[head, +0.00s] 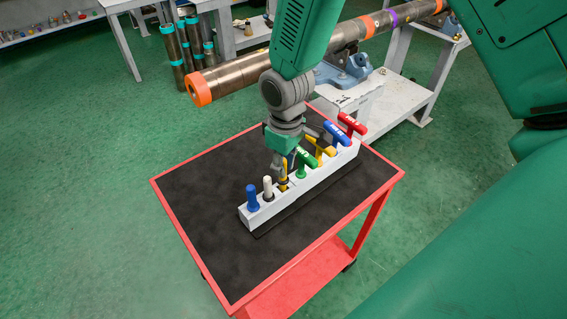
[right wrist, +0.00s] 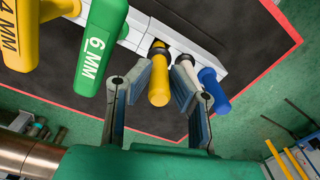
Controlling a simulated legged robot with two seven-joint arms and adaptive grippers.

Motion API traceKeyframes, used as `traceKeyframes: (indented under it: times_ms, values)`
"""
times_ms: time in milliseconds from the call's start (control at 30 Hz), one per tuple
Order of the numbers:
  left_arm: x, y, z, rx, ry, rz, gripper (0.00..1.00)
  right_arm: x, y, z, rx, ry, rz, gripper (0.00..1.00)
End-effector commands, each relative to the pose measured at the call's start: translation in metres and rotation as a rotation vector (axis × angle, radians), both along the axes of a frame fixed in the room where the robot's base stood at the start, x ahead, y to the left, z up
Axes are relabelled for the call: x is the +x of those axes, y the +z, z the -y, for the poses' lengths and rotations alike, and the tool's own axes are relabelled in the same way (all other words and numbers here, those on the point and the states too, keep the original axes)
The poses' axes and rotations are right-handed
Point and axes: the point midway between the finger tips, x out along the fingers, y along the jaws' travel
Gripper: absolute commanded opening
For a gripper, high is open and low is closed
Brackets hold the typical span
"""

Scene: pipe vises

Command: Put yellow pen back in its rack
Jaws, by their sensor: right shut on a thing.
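The white rack (head: 313,183) stands on the black mat of the cart, running diagonally. The yellow pen (right wrist: 158,88) is between the fingers of my right gripper (head: 281,168), at the rack between the white pen and the green handle. In the right wrist view its dark collar is close to the rack; how deep it sits in a hole is hidden. My right gripper (right wrist: 161,79) is shut on the yellow pen, which also shows partly in the head view (head: 284,173). My left gripper is not in view.
On the rack stand a blue pen (head: 252,197), a white pen (head: 268,188), and green (head: 306,163), yellow (head: 325,149), blue (head: 337,133) and red (head: 352,123) T-handles. The red-edged cart (head: 222,299) has free mat at left. A long pipe (head: 240,77) lies behind.

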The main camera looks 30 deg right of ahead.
Motion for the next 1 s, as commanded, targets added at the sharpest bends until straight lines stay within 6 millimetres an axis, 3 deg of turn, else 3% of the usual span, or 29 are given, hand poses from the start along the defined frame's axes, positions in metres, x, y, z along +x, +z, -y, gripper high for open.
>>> traceKeyframes:
  times_ms: [1000]
  values:
    - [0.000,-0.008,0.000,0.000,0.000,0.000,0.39,0.000,-0.015,0.000,-0.001,0.000,0.001,0.00]
